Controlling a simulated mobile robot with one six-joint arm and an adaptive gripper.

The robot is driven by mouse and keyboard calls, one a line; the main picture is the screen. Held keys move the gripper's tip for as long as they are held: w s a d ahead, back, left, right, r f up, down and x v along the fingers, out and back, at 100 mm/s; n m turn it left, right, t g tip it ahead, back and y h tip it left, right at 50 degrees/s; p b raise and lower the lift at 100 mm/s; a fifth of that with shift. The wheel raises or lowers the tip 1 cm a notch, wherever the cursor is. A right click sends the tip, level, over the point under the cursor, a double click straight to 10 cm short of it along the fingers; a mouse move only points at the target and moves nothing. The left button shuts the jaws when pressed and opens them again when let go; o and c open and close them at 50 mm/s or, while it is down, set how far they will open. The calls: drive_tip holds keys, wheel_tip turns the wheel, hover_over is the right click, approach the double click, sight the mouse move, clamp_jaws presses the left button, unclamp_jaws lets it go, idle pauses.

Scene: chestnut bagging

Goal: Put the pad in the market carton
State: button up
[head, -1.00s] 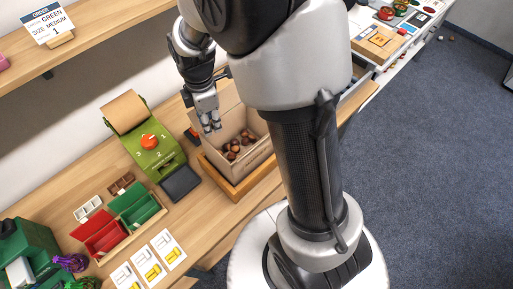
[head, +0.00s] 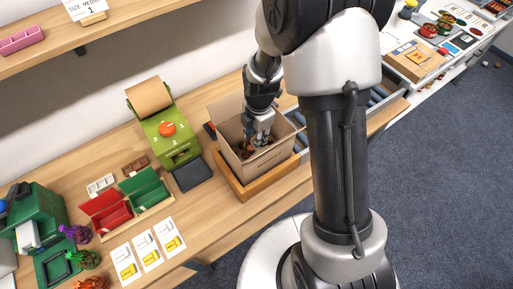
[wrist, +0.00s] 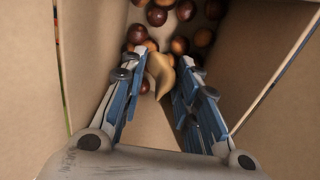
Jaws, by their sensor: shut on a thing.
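The market carton (head: 268,160) is an open brown cardboard box with its flaps up. Its inner wall (wrist: 265,45) fills much of the wrist view. My gripper (head: 260,138) reaches down inside it. In the wrist view, my gripper (wrist: 160,78) is shut on a tan, crumpled paper pad (wrist: 160,72). The pad is held just above or against several brown chestnuts (wrist: 185,12) on the carton's floor; I cannot tell if it touches them. In the head view the pad is hidden by the fingers and carton walls.
The carton stands in a wooden tray (head: 230,183) at the bench's front edge. To its left are a green paper dispenser (head: 170,140), a dark square plate (head: 192,175), and red (head: 107,211) and green (head: 146,190) bins. Shallow drawers lie to the right.

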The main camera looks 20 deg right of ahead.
drive_tip(key=shift+f+b, duration=0.55)
drive_tip(key=shift+f, duration=2.75)
drive_tip(key=shift+f, duration=0.2)
drive_tip(key=o, duration=0.7)
drive_tip(key=shift+r, duration=0.1)
